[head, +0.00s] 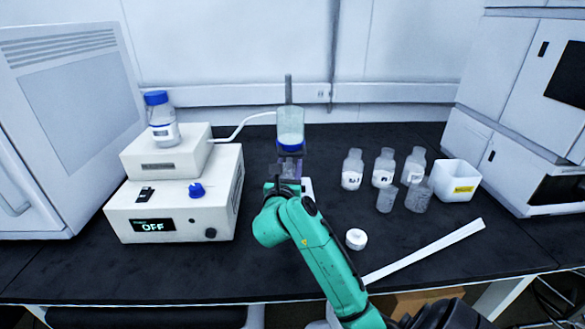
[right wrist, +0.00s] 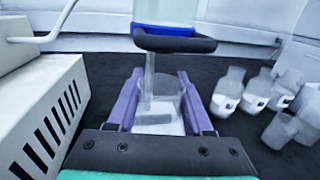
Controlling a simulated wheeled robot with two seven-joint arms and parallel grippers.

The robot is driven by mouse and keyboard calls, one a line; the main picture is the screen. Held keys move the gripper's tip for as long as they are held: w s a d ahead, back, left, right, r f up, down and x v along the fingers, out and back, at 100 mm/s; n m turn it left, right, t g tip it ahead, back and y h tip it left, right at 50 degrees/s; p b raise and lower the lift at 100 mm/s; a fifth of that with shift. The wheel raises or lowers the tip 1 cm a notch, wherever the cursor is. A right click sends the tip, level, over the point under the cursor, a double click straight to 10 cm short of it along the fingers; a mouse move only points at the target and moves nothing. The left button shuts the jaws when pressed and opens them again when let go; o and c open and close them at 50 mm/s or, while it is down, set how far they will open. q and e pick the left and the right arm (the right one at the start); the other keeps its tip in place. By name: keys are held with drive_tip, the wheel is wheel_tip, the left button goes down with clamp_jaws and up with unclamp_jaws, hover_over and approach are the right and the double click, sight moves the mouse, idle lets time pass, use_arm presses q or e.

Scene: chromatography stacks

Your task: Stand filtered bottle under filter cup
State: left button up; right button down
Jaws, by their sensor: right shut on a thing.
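The filter cup (head: 290,124) is a clear cup with a blue base, held up on a stand at the middle of the bench. In the right wrist view its blue base (right wrist: 165,30) sits on a dark ring. My right gripper (head: 287,172) is directly below the cup, its purple fingers shut on a clear vessel (right wrist: 172,98), seemingly the filtered bottle. The vessel looks upright beneath the ring, around or in front of a narrow stem. The arm hides most of it in the head view; I cannot tell whether it touches the stand base (head: 306,185). My left gripper is out of view.
A pump box (head: 175,222) reading OFF stands left, with a blue-capped bottle (head: 162,122) above it and a tube toward the cup. Several clear bottles (head: 384,168) and a white bin (head: 457,182) stand right. A white cap (head: 356,239) and strip (head: 425,253) lie in front.

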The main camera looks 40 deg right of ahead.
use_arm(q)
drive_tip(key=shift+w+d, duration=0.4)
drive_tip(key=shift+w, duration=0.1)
use_arm(e)
drive_tip(key=w+d+f, duration=0.3)
drive_tip(key=w+d, duration=0.2)
drive_tip(key=shift+d+f, duration=0.15)
drive_tip(key=shift+f, duration=0.1)
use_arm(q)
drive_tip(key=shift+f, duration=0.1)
use_arm(e)
drive_tip(key=shift+f, duration=0.1)
drive_tip(key=shift+c, duration=1.5)
unclamp_jaws()
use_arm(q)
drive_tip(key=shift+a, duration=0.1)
